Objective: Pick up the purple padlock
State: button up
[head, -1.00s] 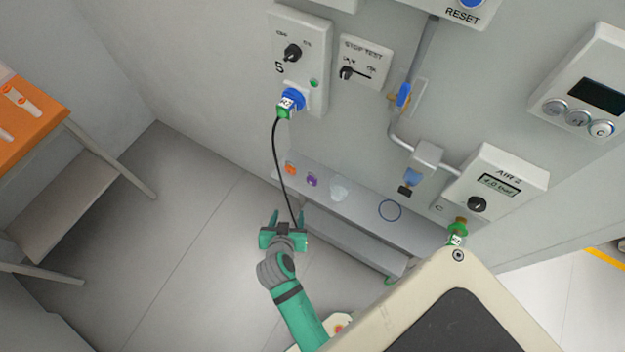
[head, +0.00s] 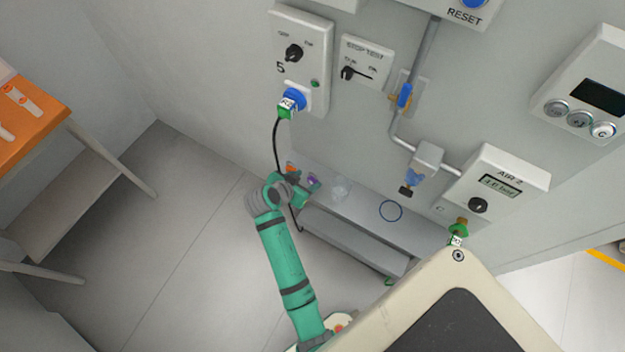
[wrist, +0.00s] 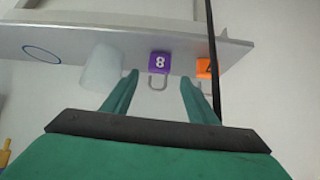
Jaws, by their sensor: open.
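The purple padlock (wrist: 159,63), marked with an 8, is on the grey shelf (wrist: 60,42) in the wrist view, its shackle toward my gripper. In the head view the purple padlock (head: 313,180) shows small at the left end of the shelf (head: 352,210). My gripper (wrist: 159,82) is open and empty. Its two fingers stand to either side of the padlock's shackle in the picture, and the padlock's body appears beyond the fingertips. In the head view my gripper (head: 300,190) is at the shelf's left end, partly hidden by my wrist.
An orange padlock (wrist: 205,68) is right of the purple one, with a black cable (wrist: 212,60) crossing beside it. A translucent cup-like item (wrist: 102,68) is to the left. A blue ring (wrist: 42,53) lies farther left. The cable hangs from a blue-green plug (head: 290,102).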

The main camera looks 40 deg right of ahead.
aim_at(313, 178)
jog(key=shift+s+x, duration=0.2)
jog(key=shift+x, duration=2.6)
jog(key=shift+a+f, duration=0.1)
jog(key=c, duration=1.2)
